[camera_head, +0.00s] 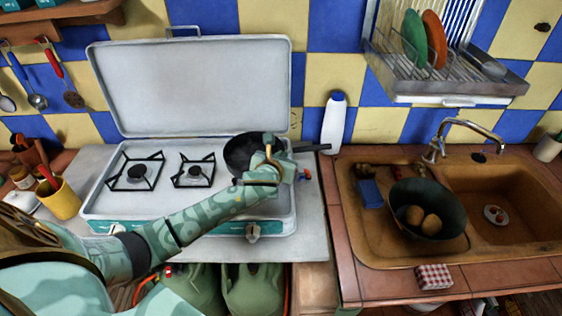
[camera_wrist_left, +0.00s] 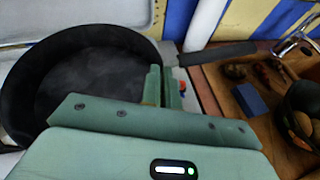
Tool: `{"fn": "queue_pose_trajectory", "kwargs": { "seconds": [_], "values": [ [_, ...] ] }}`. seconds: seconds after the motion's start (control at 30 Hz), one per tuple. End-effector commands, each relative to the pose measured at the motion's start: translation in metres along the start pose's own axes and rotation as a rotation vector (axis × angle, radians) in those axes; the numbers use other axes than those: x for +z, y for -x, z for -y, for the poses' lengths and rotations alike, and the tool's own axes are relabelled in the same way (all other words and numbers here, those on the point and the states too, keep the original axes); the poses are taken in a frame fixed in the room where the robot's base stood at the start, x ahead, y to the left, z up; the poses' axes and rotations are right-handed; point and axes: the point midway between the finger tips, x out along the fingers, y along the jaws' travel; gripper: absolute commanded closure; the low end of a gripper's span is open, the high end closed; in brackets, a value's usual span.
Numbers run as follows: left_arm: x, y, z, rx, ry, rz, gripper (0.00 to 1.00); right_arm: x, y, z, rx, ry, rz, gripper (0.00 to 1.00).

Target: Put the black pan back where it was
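The black pan (camera_head: 240,152) is at the right side of the stove (camera_head: 187,226), over the place right of the two visible burners, with its handle pointing right. I cannot tell whether it rests on the stove or hangs just above it. My left gripper (camera_head: 272,160) is at the pan's right edge near the handle. In the left wrist view the pan (camera_wrist_left: 85,80) shows empty, and the fingers of my left gripper (camera_wrist_left: 163,85) are close together with the pan's rim between them. The right gripper is not in view.
A white bottle with a blue cap (camera_head: 333,125) stands behind the handle's end. The brown sink (camera_head: 365,225) at right holds a dark bowl (camera_head: 457,220) with round brown items. The raised stove lid (camera_head: 190,85) stands behind. A yellow cup (camera_head: 62,200) is at left.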

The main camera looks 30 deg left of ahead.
Motion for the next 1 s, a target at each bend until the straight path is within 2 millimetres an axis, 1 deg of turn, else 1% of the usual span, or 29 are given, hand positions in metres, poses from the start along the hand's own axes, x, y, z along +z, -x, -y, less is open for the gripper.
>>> {"fn": "queue_pose_trajectory", "kwargs": {
  "seconds": [0.03, 0.1, 0.33, 0.57, 0.6, 0.63, 0.67, 0.9, 1.0],
  "values": [
    [-0.0039, -0.0028, 0.0001, 0.002, -0.001, 0.004, 1.0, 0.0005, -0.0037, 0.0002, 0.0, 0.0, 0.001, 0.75],
    [-0.0057, -0.0037, 0.0002, 0.002, -0.001, 0.006, 1.0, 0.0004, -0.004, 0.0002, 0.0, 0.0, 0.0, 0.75],
    [-0.0044, -0.0032, 0.0001, 0.002, -0.002, 0.007, 1.0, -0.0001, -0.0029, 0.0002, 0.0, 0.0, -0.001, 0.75],
    [-0.0099, -0.0056, 0.0005, 0.002, -0.002, 0.007, 1.0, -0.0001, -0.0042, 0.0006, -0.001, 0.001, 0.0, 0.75],
    [-0.0117, -0.0055, 0.0009, 0.001, 0.0, 0.003, 0.89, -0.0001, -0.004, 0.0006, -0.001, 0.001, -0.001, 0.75],
    [-0.0116, -0.0054, 0.0009, 0.001, 0.0, 0.003, 0.81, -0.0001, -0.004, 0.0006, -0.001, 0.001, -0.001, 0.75],
    [-0.0116, -0.0054, 0.0009, 0.001, 0.0, 0.003, 0.76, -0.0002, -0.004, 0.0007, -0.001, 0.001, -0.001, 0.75],
    [-0.0114, -0.0052, 0.001, 0.001, 0.0, 0.003, 0.76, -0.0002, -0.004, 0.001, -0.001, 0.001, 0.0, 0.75],
    [-0.0069, -0.0033, 0.0006, 0.001, 0.0, 0.004, 0.76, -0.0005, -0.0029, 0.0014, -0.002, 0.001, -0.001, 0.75]
  ]
}}
